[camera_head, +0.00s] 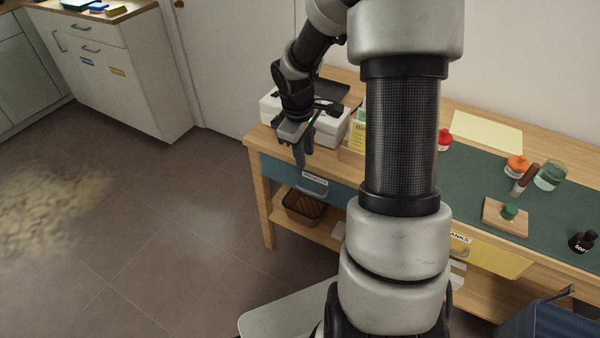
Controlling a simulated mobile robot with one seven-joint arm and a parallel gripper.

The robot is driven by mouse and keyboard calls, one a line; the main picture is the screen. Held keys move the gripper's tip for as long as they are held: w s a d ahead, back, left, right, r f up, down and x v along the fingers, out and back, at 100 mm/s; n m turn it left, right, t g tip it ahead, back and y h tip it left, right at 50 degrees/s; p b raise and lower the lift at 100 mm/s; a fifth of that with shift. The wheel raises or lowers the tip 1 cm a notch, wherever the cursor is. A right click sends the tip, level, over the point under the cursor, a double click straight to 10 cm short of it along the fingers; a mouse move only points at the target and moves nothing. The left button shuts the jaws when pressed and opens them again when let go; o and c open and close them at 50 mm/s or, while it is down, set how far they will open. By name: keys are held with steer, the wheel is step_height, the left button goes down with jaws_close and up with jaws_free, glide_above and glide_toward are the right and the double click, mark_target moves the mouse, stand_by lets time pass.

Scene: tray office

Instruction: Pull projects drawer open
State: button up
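The blue-fronted drawer (283,173) is at the left end of the wooden desk and looks closed. It has a white label (314,177), too small to read with certainty, and a blue handle (312,189) below the label. My gripper (300,160) points down just above and in front of the drawer's top edge, near the label. I cannot tell whether it touches the drawer or whether its fingers are apart. My arm hides the middle of the desk. A yellow-fronted drawer (492,258) with a partly hidden label is to the right.
A white printer-like box (333,127) stands behind my gripper. A wicker basket (303,206) sits on the shelf under the blue drawer. Bottles, a stamp and a green mat (470,180) are on the desk's right.

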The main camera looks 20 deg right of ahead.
steer(key=b, duration=0.4)
glide_toward(308, 185)
steer(key=s+f, duration=0.1)
steer(key=f, duration=0.2)
steer(key=s+f, duration=0.1)
steer(key=f, duration=0.1)
steer(key=shift+s+a+f, duration=0.1)
steer(key=shift+s+a, duration=0.1)
steer(key=shift+s, duration=0.15)
jaws_close()
stand_by(0.7)
